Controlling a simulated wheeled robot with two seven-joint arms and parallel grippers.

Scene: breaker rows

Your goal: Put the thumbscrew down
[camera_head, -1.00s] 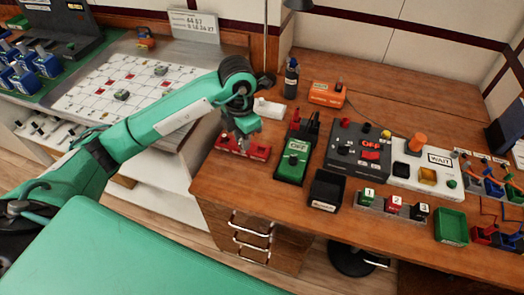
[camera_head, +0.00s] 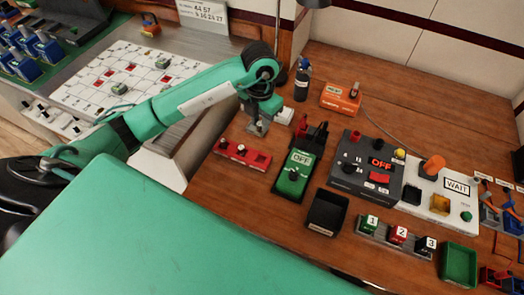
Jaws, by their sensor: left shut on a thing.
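My left gripper (camera_head: 258,128) comes in from the left and points down over the wooden bench, just behind the red rack as seen here. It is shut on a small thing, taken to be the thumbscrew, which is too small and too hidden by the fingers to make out. The red rack (camera_head: 243,154) lies on the bench near its left edge and has small pale pieces along its top. The gripper appears apart from the rack. My right gripper is not in view.
A green OFF box (camera_head: 294,174), a black tray (camera_head: 327,211) and a dark OFF panel (camera_head: 365,165) stand to the right. Bare wood lies at the back right.

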